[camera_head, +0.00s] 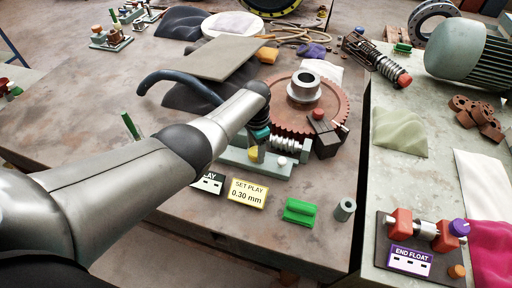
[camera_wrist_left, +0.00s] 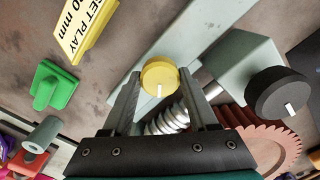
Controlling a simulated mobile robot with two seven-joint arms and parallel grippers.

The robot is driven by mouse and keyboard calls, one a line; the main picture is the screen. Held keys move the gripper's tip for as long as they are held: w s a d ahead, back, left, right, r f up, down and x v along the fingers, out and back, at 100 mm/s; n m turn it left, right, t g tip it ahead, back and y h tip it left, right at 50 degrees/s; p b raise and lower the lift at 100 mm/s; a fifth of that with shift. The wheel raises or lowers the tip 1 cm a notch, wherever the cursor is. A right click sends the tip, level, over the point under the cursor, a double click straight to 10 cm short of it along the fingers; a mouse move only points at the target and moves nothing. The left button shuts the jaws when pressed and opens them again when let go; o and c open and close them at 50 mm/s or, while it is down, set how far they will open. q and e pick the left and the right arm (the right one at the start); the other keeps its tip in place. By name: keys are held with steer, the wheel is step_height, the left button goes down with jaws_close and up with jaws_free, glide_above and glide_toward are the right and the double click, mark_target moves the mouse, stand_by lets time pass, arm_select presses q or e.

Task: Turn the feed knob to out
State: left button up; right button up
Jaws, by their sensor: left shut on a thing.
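A yellow round knob (camera_wrist_left: 160,76) with a white pointer mark sits on the pale green-grey base of the worm and gear rig. It also shows in the head view as a small yellow spot (camera_head: 253,152), partly hidden by my gripper. I see no label reading feed or out. My left gripper (camera_wrist_left: 160,82) has one finger on each side of the yellow knob and is shut on it. In the head view my left gripper (camera_head: 258,148) reaches down to the base. The knob's white mark points toward my palm in the left wrist view. My right gripper is not in view.
A red-brown gear wheel (camera_head: 334,98) and the silver worm (camera_head: 285,143) are close beside the gripper. A black knob (camera_wrist_left: 283,94) stands near. A yellow SET PLAY card (camera_head: 246,193), a green block (camera_head: 300,210) and a grey sleeve (camera_head: 345,209) lie in front.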

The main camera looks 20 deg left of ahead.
arm_select(q)
steer(key=n, duration=0.5)
steer(key=shift+n+p, duration=0.3)
steer(key=shift+p, duration=0.1)
steer(key=n, duration=0.5)
stand_by(0.4)
steer(key=o, duration=1.4)
steer(key=shift+c, duration=0.2)
steer(key=shift+r, duration=0.1)
